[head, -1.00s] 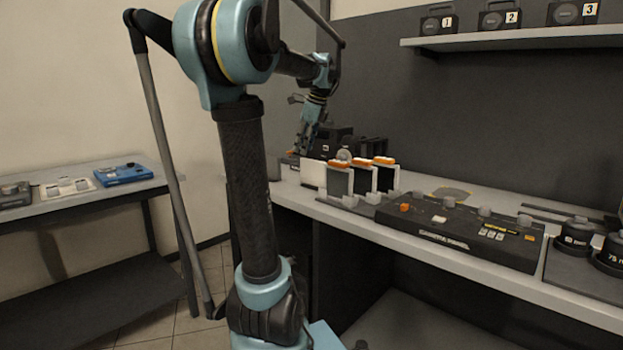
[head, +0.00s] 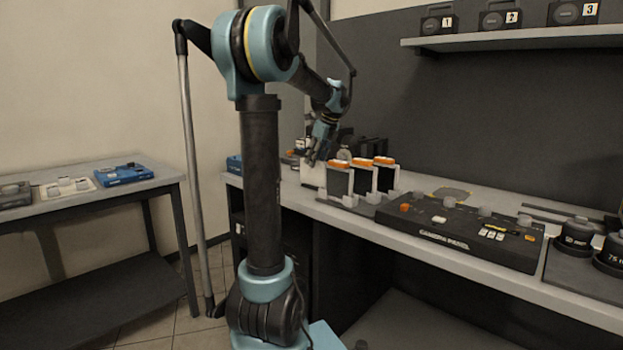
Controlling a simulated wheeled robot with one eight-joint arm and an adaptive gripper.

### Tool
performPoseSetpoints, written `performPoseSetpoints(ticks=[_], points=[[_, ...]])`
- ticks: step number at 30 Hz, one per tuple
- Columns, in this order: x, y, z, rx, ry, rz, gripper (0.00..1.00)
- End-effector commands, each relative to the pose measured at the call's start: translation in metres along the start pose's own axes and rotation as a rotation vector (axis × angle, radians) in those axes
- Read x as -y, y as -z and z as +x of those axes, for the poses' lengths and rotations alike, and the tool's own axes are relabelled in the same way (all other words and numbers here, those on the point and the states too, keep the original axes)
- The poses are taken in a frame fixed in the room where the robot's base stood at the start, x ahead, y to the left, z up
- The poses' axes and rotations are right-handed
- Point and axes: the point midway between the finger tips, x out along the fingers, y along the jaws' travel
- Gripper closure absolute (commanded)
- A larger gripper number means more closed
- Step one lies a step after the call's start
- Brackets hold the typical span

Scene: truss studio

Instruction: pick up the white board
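The white board (head: 309,175) stands on the long workbench, at the left end of a row of upright dark panels with orange tops. It is small in the head view, and the arm's end partly covers its upper part. My gripper (head: 314,160) points down over the board's top edge. I cannot tell whether it touches the board or is in front of or behind it. The fingers are too small and overlapped to show their opening.
Dark panels with orange tops (head: 362,180) stand close to the right of the board. A dark control console (head: 460,232) lies further right, with black cylinders (head: 576,236) beyond. A side table (head: 80,205) stands left.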

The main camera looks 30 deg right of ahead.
Motion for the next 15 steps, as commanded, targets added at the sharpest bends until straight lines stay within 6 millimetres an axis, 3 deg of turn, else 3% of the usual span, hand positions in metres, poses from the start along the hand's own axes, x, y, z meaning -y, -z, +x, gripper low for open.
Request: performPoseSetpoints(ticks=[10, 15], points=[[0.000, -0.001, 0.026, 0.000, 0.000, -0.002, 0.62], [0.001, -0.003, 0.049, 0.000, 0.000, -0.002, 0.62]])
